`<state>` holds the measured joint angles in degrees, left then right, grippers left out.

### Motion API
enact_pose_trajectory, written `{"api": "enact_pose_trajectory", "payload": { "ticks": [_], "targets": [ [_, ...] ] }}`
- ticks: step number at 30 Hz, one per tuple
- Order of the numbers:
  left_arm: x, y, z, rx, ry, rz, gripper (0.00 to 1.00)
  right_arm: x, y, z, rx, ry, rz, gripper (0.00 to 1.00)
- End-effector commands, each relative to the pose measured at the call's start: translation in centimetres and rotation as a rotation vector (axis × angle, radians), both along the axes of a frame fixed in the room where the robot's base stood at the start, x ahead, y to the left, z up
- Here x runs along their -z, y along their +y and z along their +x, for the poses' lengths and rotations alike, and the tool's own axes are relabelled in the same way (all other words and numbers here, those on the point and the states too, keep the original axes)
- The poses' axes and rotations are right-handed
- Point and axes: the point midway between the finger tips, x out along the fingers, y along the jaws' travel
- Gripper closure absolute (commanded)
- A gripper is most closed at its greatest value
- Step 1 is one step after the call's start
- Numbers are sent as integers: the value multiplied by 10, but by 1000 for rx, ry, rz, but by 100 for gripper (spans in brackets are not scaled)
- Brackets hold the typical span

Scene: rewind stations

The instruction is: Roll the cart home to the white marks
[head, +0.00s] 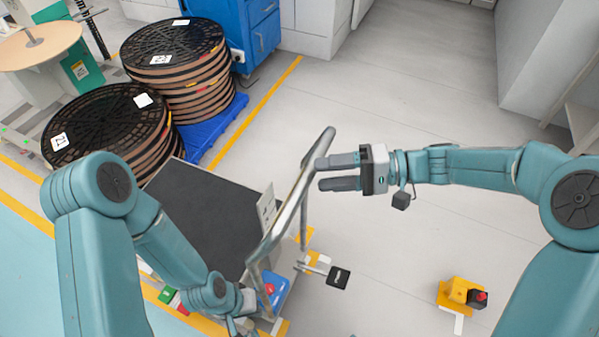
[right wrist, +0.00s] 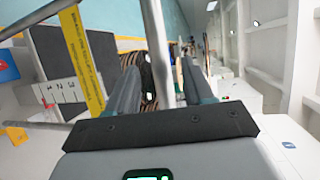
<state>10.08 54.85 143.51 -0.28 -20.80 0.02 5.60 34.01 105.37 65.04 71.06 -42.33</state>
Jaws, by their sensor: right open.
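The cart has a dark flat deck (head: 215,208) and a grey tubular handle (head: 290,205) on its right side. My right gripper (head: 319,174) is open, its fingertips at the handle's upper part. In the right wrist view a grey bar of the handle (right wrist: 157,50) shows between the two fingers; I cannot tell whether they touch it. My left gripper (head: 245,315) is low by the handle's near end, partly cut off and hidden by its arm, so its jaws are unclear. A short white strip (head: 458,324) lies on the floor at the lower right; other white marks are unclear.
Stacks of black-topped reels (head: 108,128) stand left of the cart, one on a blue pallet (head: 212,130). A blue cabinet (head: 262,35) is behind. A yellow device with a red knob (head: 460,292) sits on the floor at right. Grey floor (head: 400,90) beyond my right arm is clear.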

Motion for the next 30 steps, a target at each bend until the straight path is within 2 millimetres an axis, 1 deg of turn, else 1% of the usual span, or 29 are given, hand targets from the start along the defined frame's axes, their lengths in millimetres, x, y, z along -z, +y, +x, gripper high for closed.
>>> {"api": "enact_pose_trajectory", "payload": {
  "ticks": [1, 3, 6, 9, 14, 21, 22, 23, 24, 26, 27, 30],
  "targets": [
    [-3, 0, 0, 0, 0, 0, 100, 1, 13, -1, -5, 4, 0, 48],
    [-4, 0, 0, 0, 0, 0, 100, 4, 27, -1, -5, 2, 0, 48],
    [-6, 0, 0, 0, 0, 0, 100, 7, 43, 0, -4, 3, -1, 48],
    [-7, 0, 0, 0, 0, 0, 100, 10, 54, 1, -2, 1, 0, 48],
    [-8, 0, 0, 0, 0, 0, 100, 12, 62, 1, 0, 1, -1, 48],
    [-8, 0, 0, 0, 0, 0, 100, 13, 62, 1, 1, 1, -1, 48],
    [-8, 0, 0, 0, 0, 0, 100, 13, 62, 1, 1, 1, -1, 52],
    [-8, 0, 0, 0, 0, 0, 100, 13, 62, 1, 1, 1, -1, 61],
    [-8, 0, 0, 0, 0, 0, 100, 13, 62, 1, 1, 1, -1, 74],
    [-8, 0, 0, 0, 0, 0, 100, 13, 62, 1, 1, 1, 0, 94],
    [-8, 0, 0, 0, 0, 0, 100, 13, 62, 1, 1, 1, -1, 100],
    [-8, 0, 0, 0, 0, 0, 100, 13, 62, 1, 1, 1, -1, 100]
  ]
}}
